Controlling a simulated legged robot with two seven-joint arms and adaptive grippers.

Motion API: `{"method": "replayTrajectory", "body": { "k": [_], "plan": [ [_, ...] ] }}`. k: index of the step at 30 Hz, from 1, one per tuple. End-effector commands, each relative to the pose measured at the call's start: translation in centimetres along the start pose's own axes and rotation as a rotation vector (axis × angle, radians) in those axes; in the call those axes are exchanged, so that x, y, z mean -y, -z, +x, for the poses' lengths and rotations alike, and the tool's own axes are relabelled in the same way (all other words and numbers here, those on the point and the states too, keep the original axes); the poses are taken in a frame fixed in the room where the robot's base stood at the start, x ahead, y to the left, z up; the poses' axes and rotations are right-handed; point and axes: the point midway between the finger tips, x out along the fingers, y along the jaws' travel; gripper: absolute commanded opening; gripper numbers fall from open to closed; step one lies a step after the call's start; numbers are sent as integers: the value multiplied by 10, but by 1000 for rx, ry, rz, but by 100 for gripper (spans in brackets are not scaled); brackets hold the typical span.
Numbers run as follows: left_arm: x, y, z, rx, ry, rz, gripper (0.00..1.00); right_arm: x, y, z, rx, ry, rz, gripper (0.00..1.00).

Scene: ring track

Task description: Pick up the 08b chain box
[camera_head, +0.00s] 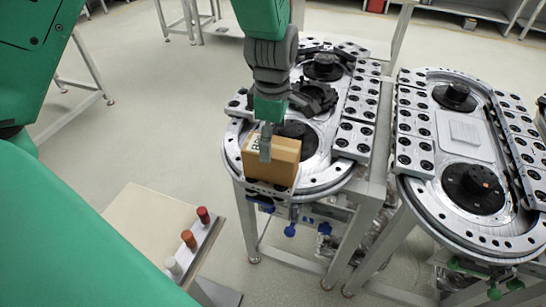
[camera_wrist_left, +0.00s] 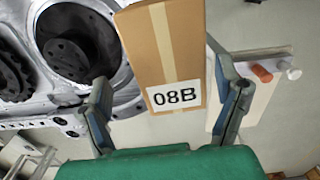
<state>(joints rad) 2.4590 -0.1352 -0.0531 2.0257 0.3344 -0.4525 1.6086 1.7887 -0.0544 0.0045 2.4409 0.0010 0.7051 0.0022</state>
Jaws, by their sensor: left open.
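The 08b chain box (camera_head: 272,162) is a brown cardboard box at the front edge of the left ring track (camera_head: 338,182). In the left wrist view the box (camera_wrist_left: 163,55) shows a tape strip and a white label reading 08B. My left gripper (camera_head: 266,148) reaches down over the box from above in the head view. In the left wrist view its two fingers (camera_wrist_left: 168,98) are spread wide, one on each side of the box, with visible gaps beside it. The gripper is open. My right gripper is not in view.
A second ring track (camera_head: 470,150) stands to the right. A small table (camera_head: 150,225) at the lower left bears a rack with red, orange and white-topped cylinders (camera_head: 188,238). Black round parts (camera_head: 297,135) sit on the left track beside the box. Open floor lies to the left.

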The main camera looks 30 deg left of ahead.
Motion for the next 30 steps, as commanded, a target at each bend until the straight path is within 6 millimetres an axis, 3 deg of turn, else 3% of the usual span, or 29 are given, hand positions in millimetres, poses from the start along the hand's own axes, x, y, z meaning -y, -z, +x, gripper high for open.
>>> {"method": "replayTrajectory", "body": {
  "k": [12,20,23,27,30],
  "plan": [
    [9,-5,47,-10,-1,3,84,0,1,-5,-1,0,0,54],
    [7,1,51,-4,-2,2,84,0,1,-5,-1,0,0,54],
    [7,4,52,-1,-1,1,56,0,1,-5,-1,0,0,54],
    [6,4,52,-2,0,1,8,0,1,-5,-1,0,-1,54],
    [6,2,52,-4,-2,1,8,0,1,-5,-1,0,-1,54]
  ]
}}
